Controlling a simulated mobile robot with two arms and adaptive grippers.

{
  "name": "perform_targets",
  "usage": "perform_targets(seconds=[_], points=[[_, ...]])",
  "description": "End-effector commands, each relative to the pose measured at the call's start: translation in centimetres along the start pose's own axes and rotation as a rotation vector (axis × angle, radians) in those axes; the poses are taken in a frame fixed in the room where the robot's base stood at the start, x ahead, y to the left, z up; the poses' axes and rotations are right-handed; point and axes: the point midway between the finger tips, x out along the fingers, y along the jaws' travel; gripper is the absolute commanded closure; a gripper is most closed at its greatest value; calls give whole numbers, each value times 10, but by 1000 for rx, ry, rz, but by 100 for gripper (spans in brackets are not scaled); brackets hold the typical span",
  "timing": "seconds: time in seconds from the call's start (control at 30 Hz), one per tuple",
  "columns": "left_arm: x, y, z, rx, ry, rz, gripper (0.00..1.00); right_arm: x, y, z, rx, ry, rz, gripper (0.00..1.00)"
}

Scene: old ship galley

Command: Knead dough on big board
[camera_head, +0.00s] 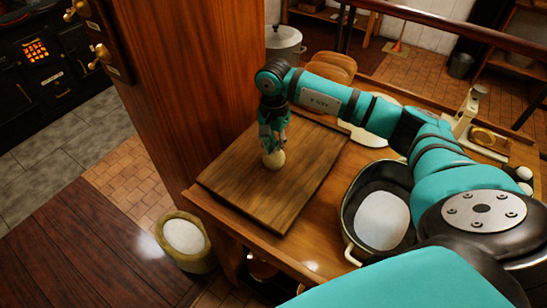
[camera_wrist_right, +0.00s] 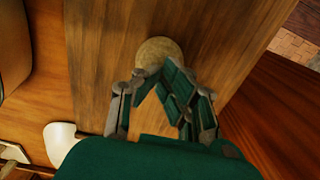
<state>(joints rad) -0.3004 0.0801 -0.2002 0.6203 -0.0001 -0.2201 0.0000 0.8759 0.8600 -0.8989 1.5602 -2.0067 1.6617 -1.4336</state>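My right gripper (camera_head: 270,143) points down onto the dough from above. In the right wrist view the dough (camera_wrist_right: 158,50) is just past the fingertips (camera_wrist_right: 157,76), which are drawn together and look shut, meeting the dough's near side. The fingers do not wrap round the dough; whether they press into it cannot be told. The board (camera_wrist_right: 110,60) also shows there. My left gripper is not in view.
A dark oval pan (camera_head: 352,195) with white contents stands right of the board. An open sack (camera_head: 165,258) stands on the floor at left. A wooden pillar (camera_head: 200,90) rises behind the board. Behind stand a grey pot (camera_head: 283,38) and a cream scale (camera_head: 464,122).

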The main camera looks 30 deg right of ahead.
Motion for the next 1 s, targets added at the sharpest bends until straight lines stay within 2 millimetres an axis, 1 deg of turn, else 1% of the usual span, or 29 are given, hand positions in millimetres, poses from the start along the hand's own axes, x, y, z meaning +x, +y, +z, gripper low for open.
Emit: perform_targets(seconds=[0.03,0.17,0.27,0.53,1.0], points=[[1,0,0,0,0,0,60,7,4,3,-3,-5,15,100],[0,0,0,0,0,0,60,5,4,3,-3,-6,16,100],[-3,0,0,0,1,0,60,1,4,3,-4,-6,16,100],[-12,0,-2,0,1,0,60,-19,2,1,-2,-3,10,100],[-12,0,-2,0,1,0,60,-22,1,1,-1,-2,5,100]])
